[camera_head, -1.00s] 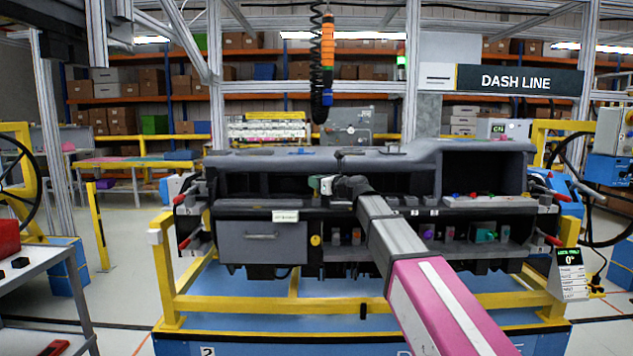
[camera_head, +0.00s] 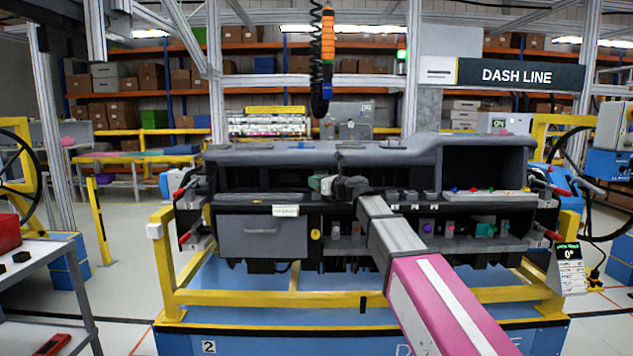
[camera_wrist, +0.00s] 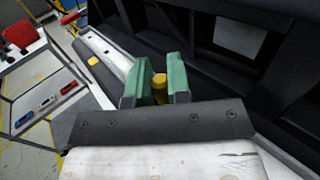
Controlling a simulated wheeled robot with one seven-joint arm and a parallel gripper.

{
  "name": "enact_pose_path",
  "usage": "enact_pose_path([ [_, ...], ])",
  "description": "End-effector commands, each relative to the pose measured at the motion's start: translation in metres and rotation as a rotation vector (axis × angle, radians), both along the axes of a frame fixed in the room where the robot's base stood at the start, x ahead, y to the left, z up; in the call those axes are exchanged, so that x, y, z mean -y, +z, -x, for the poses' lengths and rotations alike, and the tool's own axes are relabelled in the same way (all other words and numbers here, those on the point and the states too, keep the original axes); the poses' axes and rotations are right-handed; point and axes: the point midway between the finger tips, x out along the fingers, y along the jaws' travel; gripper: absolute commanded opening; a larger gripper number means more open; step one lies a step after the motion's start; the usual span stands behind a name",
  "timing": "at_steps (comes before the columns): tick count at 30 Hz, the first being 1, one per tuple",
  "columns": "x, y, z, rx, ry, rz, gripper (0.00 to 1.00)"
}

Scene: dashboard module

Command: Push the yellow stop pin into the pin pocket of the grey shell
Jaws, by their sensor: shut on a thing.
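My gripper (camera_head: 322,185) reaches to the front of the dashboard, above the grey drawer front. In the wrist view its green fingers (camera_wrist: 158,86) are shut on the yellow stop pin (camera_wrist: 159,88), whose end shows between them. The pin cannot be made out in the head view. The grey shell (camera_head: 390,153) appears to be the dashboard body on the yellow and blue stand. I cannot make out the pin pocket or whether the pin touches the shell.
A yellow round knob (camera_head: 315,235) sits beside the grey drawer front (camera_head: 262,240). A white label (camera_head: 286,211) is above the drawer. An open shelf with small coloured parts (camera_head: 485,230) lies right of my arm. A side table (camera_head: 40,262) stands at the left.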

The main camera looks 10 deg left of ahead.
Motion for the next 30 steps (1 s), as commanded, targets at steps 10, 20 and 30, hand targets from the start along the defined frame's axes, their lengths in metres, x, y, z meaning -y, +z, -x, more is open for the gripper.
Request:
enact_pose_path([
  [10, 0.000, -0.001, 0.000, 0.000, 0.000, 0.000, 0.47],
  [20, 0.025, -0.001, 0.015, 0.000, -0.001, 0.000, 0.47],
  [30, 0.079, -0.002, 0.043, 0.000, -0.001, 0.000, 0.47],
])
